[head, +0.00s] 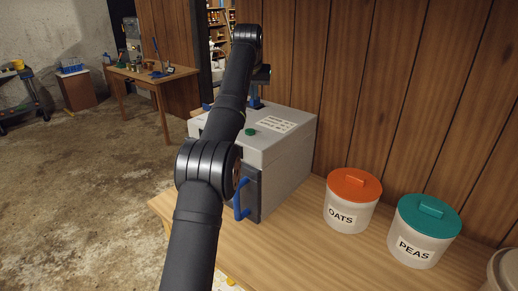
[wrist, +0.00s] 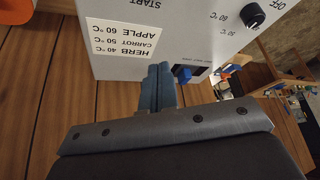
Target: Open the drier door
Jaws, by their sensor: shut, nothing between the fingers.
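The drier (head: 288,155) is a light grey box on the wooden bench. Its dark grey door (head: 254,193) with a blue upright handle (head: 238,200) is at the front, partly hidden behind my arm; it looks closed against the body. My gripper (head: 254,103) is over the far side of the drier's top, away from the handle, partly hidden. In the wrist view my gripper's blue-grey fingers (wrist: 161,84) are together and empty, beside the drier's top (wrist: 135,62). The door and handle are not in the wrist view.
The drier's top has a green button (head: 250,131), a printed label (wrist: 123,40), a blue switch (wrist: 183,73) and a black knob (wrist: 254,16). An OATS jar (head: 350,208) and a PEAS jar (head: 420,238) stand to the right. A plank wall (head: 400,90) is close behind.

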